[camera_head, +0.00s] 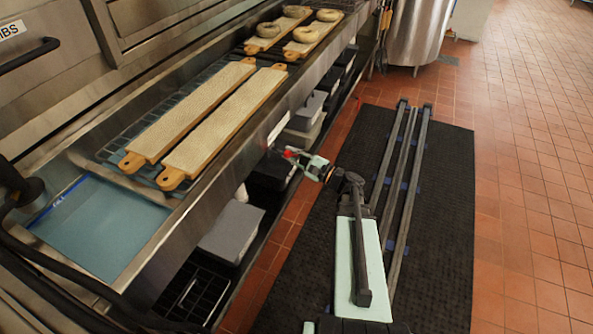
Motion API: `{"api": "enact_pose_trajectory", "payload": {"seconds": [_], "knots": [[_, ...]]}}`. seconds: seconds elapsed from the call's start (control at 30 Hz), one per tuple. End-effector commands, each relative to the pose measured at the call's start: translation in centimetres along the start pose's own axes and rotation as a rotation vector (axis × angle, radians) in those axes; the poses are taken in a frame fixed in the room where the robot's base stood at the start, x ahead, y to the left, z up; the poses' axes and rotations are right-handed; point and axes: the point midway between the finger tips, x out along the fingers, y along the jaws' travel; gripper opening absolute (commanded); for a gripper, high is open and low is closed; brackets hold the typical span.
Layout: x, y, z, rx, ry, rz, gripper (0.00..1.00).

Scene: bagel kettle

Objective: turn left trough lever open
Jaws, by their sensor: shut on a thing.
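My arm reaches left to the front of the steel trough (150,262), and my gripper (287,153) is at the trough's front side, below its rim. The gripper is shut on a small red part, the left trough lever (289,154). The lever is small here and mostly covered by the gripper, so its angle cannot be told. Blue-green water (105,235) shows in the trough's near end.
Two long boards (190,112) lie on a wire rack over the trough, with several bagels (268,30) on shorter boards farther back. Grey bins (232,230) stand under the trough. A black mat (440,220) with rails (405,185) lies on the tiled floor; the floor at right is clear.

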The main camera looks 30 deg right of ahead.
Motion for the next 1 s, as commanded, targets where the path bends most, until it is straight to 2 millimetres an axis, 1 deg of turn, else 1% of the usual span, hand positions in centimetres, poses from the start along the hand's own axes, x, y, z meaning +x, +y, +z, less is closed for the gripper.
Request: {"api": "enact_pose_trajectory", "payload": {"seconds": [0.03, 0.07, 0.5, 0.7, 1.0], "knots": [[0.1, 0.5, -0.4, -0.046, -0.015, 0.001, 0.0], [0.2, 0.5, -0.4, -0.073, -0.021, 0.002, 0.0], [0.6, -1.3, 0.2, -0.466, -0.098, 0.001, 0.0], [0.7, -1.9, 0.6, -0.597, -0.125, 0.0, 0.0], [0.8, -2.5, 1.1, -0.702, -0.144, 0.001, 0.0]]}}
